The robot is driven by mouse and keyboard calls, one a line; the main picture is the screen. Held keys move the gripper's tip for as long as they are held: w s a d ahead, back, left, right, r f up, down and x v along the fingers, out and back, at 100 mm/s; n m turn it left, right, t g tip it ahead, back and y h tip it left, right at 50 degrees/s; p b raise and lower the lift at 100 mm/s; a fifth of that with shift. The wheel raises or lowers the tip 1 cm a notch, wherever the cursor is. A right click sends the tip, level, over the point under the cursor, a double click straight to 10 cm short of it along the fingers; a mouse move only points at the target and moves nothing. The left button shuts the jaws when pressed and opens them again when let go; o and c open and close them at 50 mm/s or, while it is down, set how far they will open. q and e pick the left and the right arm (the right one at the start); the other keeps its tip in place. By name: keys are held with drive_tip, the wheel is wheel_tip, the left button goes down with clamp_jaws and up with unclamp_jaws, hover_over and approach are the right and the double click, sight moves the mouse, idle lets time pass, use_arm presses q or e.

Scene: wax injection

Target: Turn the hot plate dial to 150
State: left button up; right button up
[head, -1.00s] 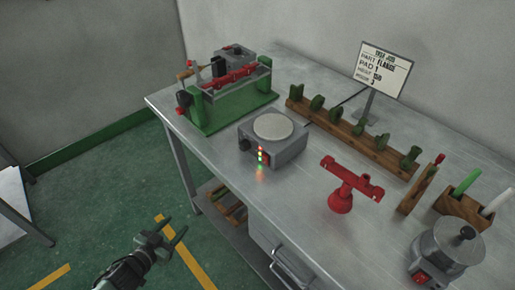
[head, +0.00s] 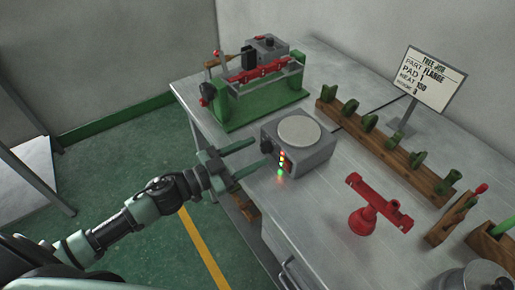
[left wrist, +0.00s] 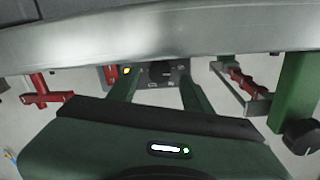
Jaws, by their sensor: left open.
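The hot plate (head: 312,160) is a grey box with a pale round top, standing near the table's front edge in the head view. The gripper also shows in the left wrist view (left wrist: 160,92). My right gripper is out of view.
A green vise-like fixture (head: 262,108) stands behind the hot plate. A red stand (head: 375,205) is to the right. A wooden rack (head: 385,145) holds green parts. A sign (head: 428,78) reads heat 150. The metal table edge (left wrist: 160,38) crosses the left wrist view.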

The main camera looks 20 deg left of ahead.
use_arm(q)
drive_tip(key=shift+x, duration=0.95)
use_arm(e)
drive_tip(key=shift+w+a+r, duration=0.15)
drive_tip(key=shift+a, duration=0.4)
use_arm(q)
clamp_jaws()
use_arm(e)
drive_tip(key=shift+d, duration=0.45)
